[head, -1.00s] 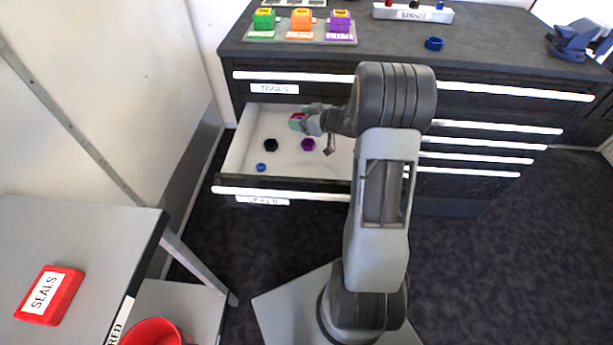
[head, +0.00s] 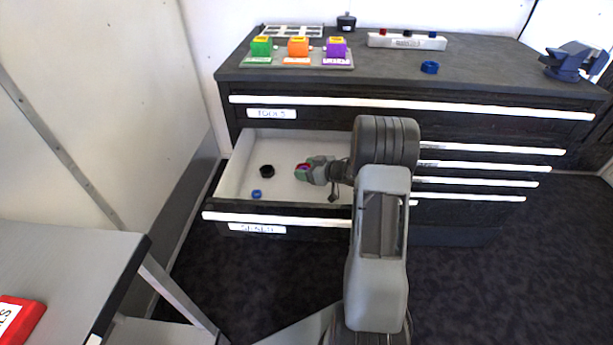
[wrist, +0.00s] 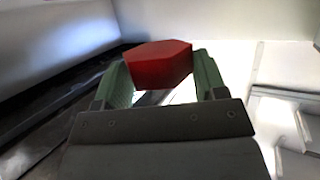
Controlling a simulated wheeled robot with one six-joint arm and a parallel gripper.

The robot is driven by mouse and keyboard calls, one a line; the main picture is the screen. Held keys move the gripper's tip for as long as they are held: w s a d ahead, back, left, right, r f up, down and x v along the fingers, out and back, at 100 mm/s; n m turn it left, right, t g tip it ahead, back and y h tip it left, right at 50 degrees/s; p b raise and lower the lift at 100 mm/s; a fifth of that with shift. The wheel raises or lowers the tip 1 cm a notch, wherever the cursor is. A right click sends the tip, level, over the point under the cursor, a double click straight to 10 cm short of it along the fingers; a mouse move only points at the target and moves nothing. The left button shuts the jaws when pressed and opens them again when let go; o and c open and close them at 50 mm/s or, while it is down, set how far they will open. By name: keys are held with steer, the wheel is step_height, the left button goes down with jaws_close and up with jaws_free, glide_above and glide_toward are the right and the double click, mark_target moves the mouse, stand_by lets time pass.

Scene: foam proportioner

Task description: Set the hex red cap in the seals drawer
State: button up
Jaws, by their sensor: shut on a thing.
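The hex red cap (wrist: 158,64) is held between the green fingers of my gripper (wrist: 161,75) in the wrist view. In the head view my gripper (head: 308,173) is inside the outline of the open seals drawer (head: 285,146), toward its right part. Its height above the drawer floor is hard to tell. The cap is mostly hidden there by the fingers.
A black cap (head: 267,171) and a blue ring (head: 256,194) lie in the drawer's left part. The drawer's front edge carries a white handle (head: 270,218). The worktop above holds coloured boxes (head: 298,47). A grey table (head: 60,260) stands at the left.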

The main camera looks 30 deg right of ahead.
steer(key=shift+f, duration=1.15)
steer(key=shift+f, duration=0.1)
steer(key=shift+f+b, duration=0.4)
steer(key=shift+f, duration=0.15)
